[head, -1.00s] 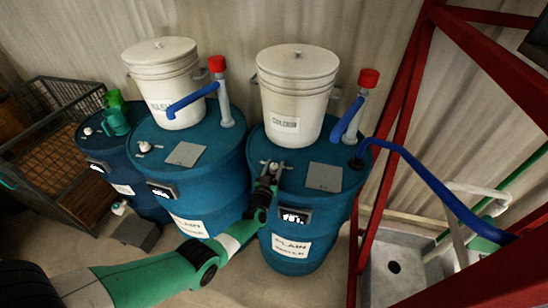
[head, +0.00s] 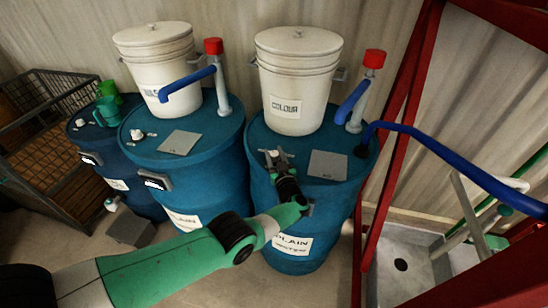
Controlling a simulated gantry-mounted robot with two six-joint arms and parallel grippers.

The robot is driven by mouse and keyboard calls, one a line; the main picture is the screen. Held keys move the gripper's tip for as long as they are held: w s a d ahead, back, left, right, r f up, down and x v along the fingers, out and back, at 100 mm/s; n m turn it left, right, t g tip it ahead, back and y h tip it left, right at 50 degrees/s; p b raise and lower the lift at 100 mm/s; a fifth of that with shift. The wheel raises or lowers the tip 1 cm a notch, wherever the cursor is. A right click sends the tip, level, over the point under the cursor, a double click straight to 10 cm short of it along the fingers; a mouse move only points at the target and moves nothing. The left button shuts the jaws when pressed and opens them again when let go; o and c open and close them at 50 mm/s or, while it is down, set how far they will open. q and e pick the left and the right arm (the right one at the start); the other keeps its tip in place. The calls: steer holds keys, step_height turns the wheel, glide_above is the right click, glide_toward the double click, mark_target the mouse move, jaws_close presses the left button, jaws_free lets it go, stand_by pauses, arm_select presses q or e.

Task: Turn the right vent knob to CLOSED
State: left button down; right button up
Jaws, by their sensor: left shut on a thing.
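The right vent knob (head: 273,153) is a small pale knob on top of the right blue drum (head: 345,205), near its front left edge. My left gripper (head: 278,158) is at this knob and shut on it, reaching from the front with the green arm below. The jaws cover part of the knob, and I cannot read which way it points. A similar pale vent knob (head: 136,134) sits free on the middle drum (head: 215,165).
A white bucket labelled COLOUR (head: 297,85) stands behind the knob, and a grey plate (head: 328,165) lies to its right. A red-capped pipe (head: 362,95) rises at the back right. A red frame (head: 400,110) and sink (head: 405,260) are further right.

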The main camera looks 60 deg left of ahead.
mark_target(277, 158)
arm_select(q)
steer(key=shift+r, duration=0.2)
steer(key=c, duration=0.8)
jaws_free()
steer(key=shift+c, duration=0.2)
steer(key=o, duration=0.5)
steer(key=shift+f, duration=0.1)
steer(key=shift+c, duration=0.2)
steer(key=p+v, duration=0.3)
steer(key=shift+r, duration=0.3)
steer(key=p+v, duration=0.3)
steer(key=v, duration=0.5)
steer(key=shift+d+f, duration=0.3)
steer(key=shift+f, duration=0.05)
steer(key=shift+d, duration=0.1)
